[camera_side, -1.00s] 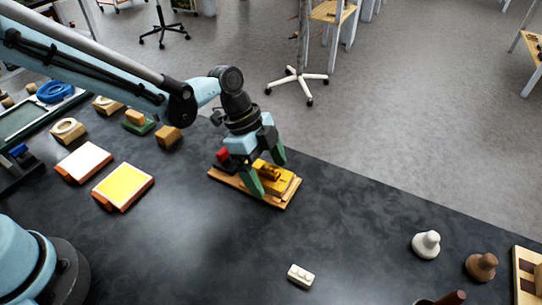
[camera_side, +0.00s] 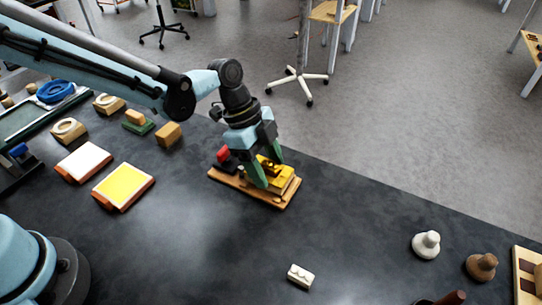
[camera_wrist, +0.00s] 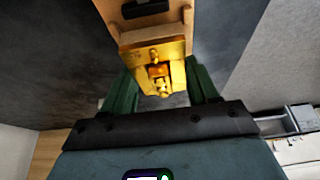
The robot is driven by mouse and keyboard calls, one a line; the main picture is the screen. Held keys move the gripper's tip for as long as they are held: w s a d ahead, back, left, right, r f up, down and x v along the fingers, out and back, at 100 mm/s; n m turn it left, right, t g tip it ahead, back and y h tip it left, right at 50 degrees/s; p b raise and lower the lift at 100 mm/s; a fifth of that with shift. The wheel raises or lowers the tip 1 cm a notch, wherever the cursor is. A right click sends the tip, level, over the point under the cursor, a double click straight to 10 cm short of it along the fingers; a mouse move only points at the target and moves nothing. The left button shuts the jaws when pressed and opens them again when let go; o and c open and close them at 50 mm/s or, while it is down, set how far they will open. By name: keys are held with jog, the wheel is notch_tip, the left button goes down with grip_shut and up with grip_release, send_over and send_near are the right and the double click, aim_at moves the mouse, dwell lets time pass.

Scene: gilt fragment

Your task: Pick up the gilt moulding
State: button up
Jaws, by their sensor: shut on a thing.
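The gilt moulding (camera_side: 269,167), a small gold ornate piece, shows between my fingers over a yellow-gold block (camera_side: 285,181). The block sits on a wooden board (camera_side: 226,180) on the dark table. In the wrist view the moulding (camera_wrist: 159,75) lies between the two green fingers, in front of the block's gold face (camera_wrist: 150,52). My gripper (camera_side: 268,172) points down and is shut on the moulding. Its near finger hides part of the moulding in the side view. I cannot tell whether the moulding is clear of the block.
A wooden block (camera_side: 168,134), a yellow-topped pad (camera_side: 123,186) and a white-topped pad (camera_side: 83,162) lie to the left. A white brick (camera_side: 300,275) is in front. The table's far edge runs close behind the board.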

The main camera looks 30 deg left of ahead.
jog(key=shift+r, duration=1.4)
jog(key=s+d+r, duration=0.6)
jog(key=s+r, duration=0.1)
jog(key=s, duration=0.3)
jog(key=s+a, duration=0.3)
jog(key=s, duration=1.4)
jog(key=w+a+f, duration=0.1)
jog(key=w+f, duration=0.1)
jog(key=w, duration=0.1)
jog(key=w+a+f, duration=0.1)
jog(key=w+f, duration=0.2)
jog(key=w, duration=0.1)
jog(key=w+a+f, duration=0.1)
jog(key=w+f, duration=0.1)
jog(key=w, duration=0.2)
jog(key=shift+w+a+f, duration=0.1)
jog(key=shift+w+f, duration=0.1)
jog(key=shift+f, duration=2.15)
jog(key=shift+f, duration=0.1)
